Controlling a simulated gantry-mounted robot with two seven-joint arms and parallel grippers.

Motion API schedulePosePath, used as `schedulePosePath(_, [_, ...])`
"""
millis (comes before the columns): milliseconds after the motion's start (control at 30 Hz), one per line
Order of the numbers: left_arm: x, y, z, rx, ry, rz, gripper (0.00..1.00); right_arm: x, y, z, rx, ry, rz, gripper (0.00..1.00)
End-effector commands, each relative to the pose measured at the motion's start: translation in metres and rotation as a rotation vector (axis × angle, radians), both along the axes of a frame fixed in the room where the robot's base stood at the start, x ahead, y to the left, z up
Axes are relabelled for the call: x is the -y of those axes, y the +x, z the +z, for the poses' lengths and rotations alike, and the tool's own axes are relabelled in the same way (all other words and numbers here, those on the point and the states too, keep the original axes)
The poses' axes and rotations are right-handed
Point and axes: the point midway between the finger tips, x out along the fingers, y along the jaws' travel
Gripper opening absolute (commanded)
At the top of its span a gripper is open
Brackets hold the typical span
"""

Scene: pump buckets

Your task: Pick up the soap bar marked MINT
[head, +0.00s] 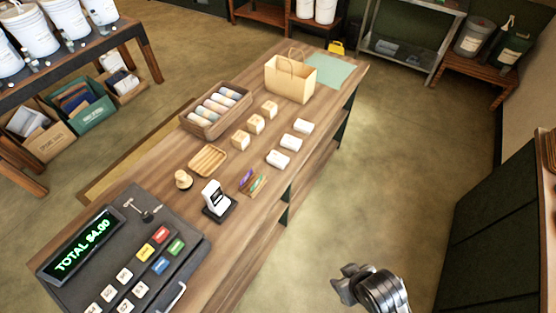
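Several soap bars stand in two rows on the wooden counter (232,180). The left row is tan: a near bar (240,140), a middle bar (255,124) and a far bar (270,109). The right row is white: a near bar (278,159), a middle bar (291,143) and a far bar (303,127). Their markings are too small to read, so I cannot tell which is MINT. My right gripper (345,285) is low at the bottom right, off the counter over the floor, apart from all bars. Whether its fingers are open is unclear. My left gripper is not in view.
A crate of rolled items (189,124), a paper bag (291,90) and a green mat (345,72) are on the counter beyond or beside the bars. A wooden dish (208,159), card stand (214,200) and cash register (190,225) are nearer. Open floor lies right.

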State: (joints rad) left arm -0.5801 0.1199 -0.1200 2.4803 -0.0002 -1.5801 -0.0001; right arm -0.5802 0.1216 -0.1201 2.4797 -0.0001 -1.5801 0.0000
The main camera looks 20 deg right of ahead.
Motion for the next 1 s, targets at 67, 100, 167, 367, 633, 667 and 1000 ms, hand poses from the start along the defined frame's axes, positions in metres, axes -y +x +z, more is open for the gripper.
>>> schedulePosePath(67, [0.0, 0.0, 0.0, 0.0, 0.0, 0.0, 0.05, 0.0, 0.0, 0.0, 0.0, 0.0, 0.0, 0.43])
schedulePosePath(100, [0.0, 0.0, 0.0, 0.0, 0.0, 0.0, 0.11, 0.0, 0.0, 0.0, 0.0, 0.0, 0.0, 0.43])
schedulePosePath(167, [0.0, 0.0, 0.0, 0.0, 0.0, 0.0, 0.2, 0.0, 0.0, 0.0, 0.0, 0.0, 0.0, 0.43])
schedulePosePath(367, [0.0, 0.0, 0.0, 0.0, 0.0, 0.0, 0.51, 0.0, 0.0, 0.0001, 0.0, 0.0, 0.0, 0.43])
schedulePosePath(633, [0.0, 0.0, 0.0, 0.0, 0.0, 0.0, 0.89, 0.0, 0.0, 0.0001, 0.0, 0.0, 0.0, 0.43])
schedulePosePath(667, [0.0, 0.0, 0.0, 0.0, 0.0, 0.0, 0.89, 0.0, 0.0, 0.0001, 0.0, 0.0, 0.0, 0.43])
schedulePosePath(1000, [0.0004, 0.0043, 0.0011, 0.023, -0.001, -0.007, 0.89, -0.0001, 0.0, 0.0001, 0.0, 0.0, 0.0, 0.43])
